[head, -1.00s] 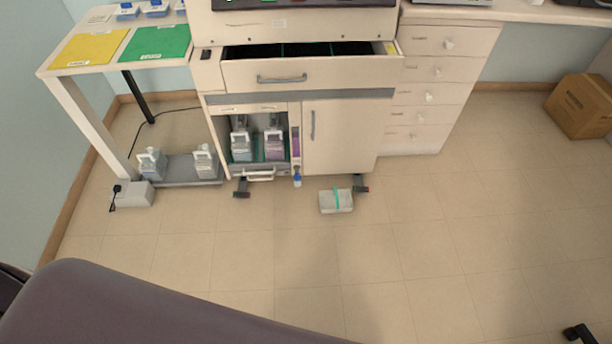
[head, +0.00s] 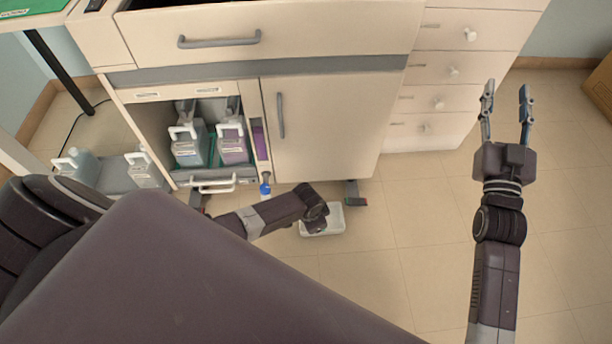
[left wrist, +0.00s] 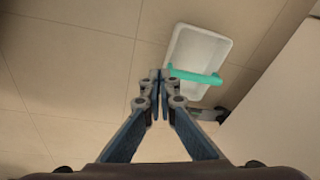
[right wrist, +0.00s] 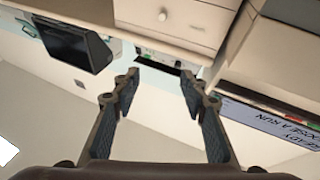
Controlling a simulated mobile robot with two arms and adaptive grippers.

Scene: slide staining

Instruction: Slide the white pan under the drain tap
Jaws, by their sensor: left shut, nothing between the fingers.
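The white pan (head: 338,222) lies on the floor in front of the cabinet door, to the right of the drain tap (head: 265,190), which has a blue end and hangs at the cabinet's lower edge. In the left wrist view the pan (left wrist: 202,48) shows a teal bar (left wrist: 196,76) across it. My left gripper (left wrist: 160,75) is shut and empty, its tips beside the bar's left end; whether they touch is unclear. In the head view my left wrist hides its fingers and part of the pan. My right gripper (head: 506,95) is open and empty, far to the right.
An open cabinet bay holds bottles (head: 188,148) with white handles. A white pull handle (head: 213,185) sits below it. A cabinet foot (head: 355,194) stands just behind the pan. More bottles (head: 143,170) stand on a low tray at left.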

